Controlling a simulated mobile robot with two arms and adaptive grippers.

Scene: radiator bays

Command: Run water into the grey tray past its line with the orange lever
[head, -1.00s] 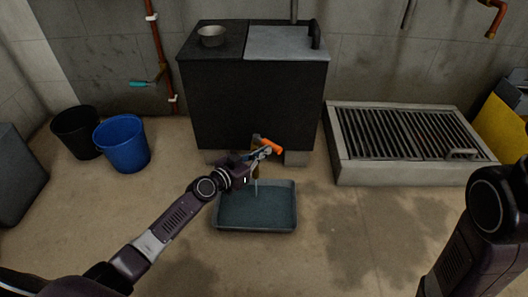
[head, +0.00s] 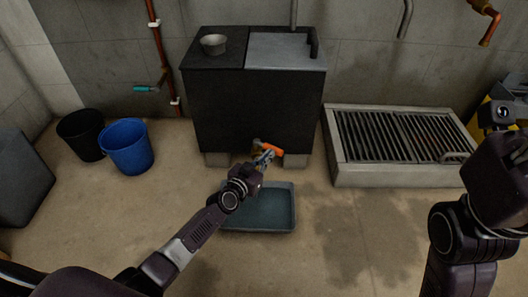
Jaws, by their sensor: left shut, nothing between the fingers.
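The orange lever (head: 270,149) is on the low front of the dark tank (head: 255,105), above the back edge of the grey tray (head: 293,208). The tray lies on the floor; its inside looks dark blue-grey. I cannot make out its line or the water level. My left gripper (head: 265,159) is shut and empty, its fingertips at or just in front of the lever; I cannot tell whether they touch. It hides the spout and the space below it. My right arm is at the right edge, but its fingers do not show.
A black bucket (head: 82,135) and a blue bucket (head: 127,147) stand at the left. A metal bowl (head: 214,44) sits on the tank. A grated basin (head: 395,178) stands at the right. A teal-handled tap (head: 146,89) is on the left wall pipe. Floor around the tray is open.

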